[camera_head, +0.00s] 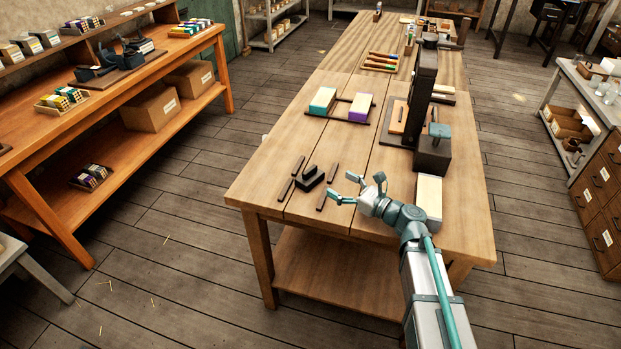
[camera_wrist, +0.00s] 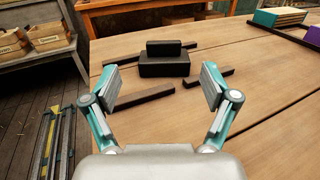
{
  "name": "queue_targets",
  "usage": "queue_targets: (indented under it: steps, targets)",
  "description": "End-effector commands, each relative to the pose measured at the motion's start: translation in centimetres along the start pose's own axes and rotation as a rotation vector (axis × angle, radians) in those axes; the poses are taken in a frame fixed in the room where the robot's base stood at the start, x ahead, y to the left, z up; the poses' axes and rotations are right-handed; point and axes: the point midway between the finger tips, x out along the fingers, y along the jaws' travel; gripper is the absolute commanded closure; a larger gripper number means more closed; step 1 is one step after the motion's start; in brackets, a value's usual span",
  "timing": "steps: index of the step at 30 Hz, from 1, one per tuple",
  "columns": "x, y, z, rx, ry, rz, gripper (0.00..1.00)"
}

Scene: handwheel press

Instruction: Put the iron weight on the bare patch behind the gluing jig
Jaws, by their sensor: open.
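The iron weight (camera_head: 310,179), a black block with a smaller block on top, stands upright on the near left part of the table. It also shows in the wrist view (camera_wrist: 165,65), ahead of my gripper (camera_wrist: 160,86) and between the fingers in the picture. My gripper is open and empty, to the right of the weight in the head view (camera_head: 346,188), apart from it. Two dark rails carrying a teal-edged and a purple-edged block look like the gluing jig (camera_head: 341,119). Bare tabletop shows around it; which part is the named patch I cannot tell.
Several dark strips (camera_head: 286,189) lie around the weight; one (camera_wrist: 140,103) lies nearest my fingers. The tall dark press (camera_head: 424,90) stands right of the jig. A pale block (camera_head: 429,195) lies beside my arm. A rack of coloured tools (camera_head: 381,62) is farther back.

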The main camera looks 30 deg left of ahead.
Motion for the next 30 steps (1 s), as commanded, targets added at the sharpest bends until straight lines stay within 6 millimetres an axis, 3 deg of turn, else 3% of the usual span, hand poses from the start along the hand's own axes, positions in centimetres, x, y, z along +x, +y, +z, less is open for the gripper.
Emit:
queue_targets:
  steps: [5, 10, 21, 26, 30]
  targets:
    - [2.7, 1.9, 2.8, -0.028, -0.019, 0.048, 0.15]
    - [7.9, 3.8, 5.7, -0.137, 0.02, 0.148, 0.15]
    - [17.4, 8.7, 7.2, -0.65, 0.339, 0.542, 0.15]
    - [19.1, 8.3, 7.2, -0.911, 0.567, 0.744, 0.15]
    - [18.6, 5.9, 7.5, -1.088, 0.796, 0.901, 0.15]
